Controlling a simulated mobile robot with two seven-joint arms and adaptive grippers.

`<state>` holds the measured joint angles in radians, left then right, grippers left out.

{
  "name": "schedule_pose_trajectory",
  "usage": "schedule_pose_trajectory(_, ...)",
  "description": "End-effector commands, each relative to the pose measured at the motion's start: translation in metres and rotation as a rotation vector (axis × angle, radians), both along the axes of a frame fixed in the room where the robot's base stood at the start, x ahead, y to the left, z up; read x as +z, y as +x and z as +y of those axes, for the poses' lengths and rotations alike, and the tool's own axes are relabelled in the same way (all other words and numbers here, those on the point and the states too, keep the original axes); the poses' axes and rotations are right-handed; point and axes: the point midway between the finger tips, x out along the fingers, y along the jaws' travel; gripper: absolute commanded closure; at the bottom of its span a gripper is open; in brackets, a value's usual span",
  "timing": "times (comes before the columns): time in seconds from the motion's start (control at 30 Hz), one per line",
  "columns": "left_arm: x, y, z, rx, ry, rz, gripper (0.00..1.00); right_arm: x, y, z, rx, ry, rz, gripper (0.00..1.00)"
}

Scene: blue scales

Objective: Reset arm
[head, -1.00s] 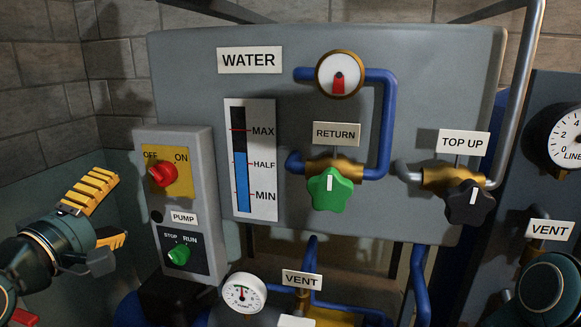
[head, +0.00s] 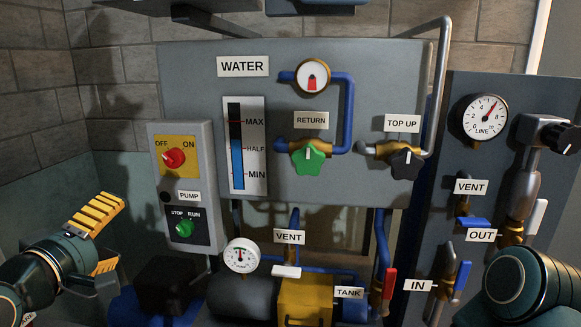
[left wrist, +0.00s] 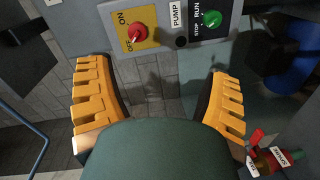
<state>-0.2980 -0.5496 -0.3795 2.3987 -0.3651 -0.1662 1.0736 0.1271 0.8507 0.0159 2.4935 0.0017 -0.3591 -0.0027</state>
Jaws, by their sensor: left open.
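My left gripper (head: 108,240) is at the lower left of the head view, in front of and left of the pump control box (head: 212,142). Its yellow-padded fingers are apart and empty. In the left wrist view the fingers (left wrist: 158,105) are wide open, with the pump box (left wrist: 185,60) beyond them, its red and green knobs showing. My right arm (head: 530,285) shows at the lower right as a dark green link. Its gripper is out of the picture.
The grey water panel (head: 380,100) carries a level gauge (head: 247,145), a green return knob (head: 308,158) and a black top-up knob (head: 406,164). A dark panel with a line gauge (head: 485,117) stands at the right. A yellow pump block (head: 305,298) and tank pipes stand below.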

Motion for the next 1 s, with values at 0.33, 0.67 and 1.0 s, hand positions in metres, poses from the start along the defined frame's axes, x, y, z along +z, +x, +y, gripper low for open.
schedule_pose_trajectory(0.33,-0.119,0.055,-0.059,-0.131,0.283,0.271,0.21,0.000,0.000,0.000,0.000,0.000,0.000,0.45)
schedule_pose_trajectory(0.67,-0.283,0.059,-0.114,-0.367,0.519,0.564,0.21,0.000,0.000,0.000,0.000,0.000,0.000,0.45)
schedule_pose_trajectory(1.0,-0.440,-0.009,-0.168,-0.691,0.636,0.815,0.21,0.000,0.000,0.000,0.000,0.000,0.000,0.45)
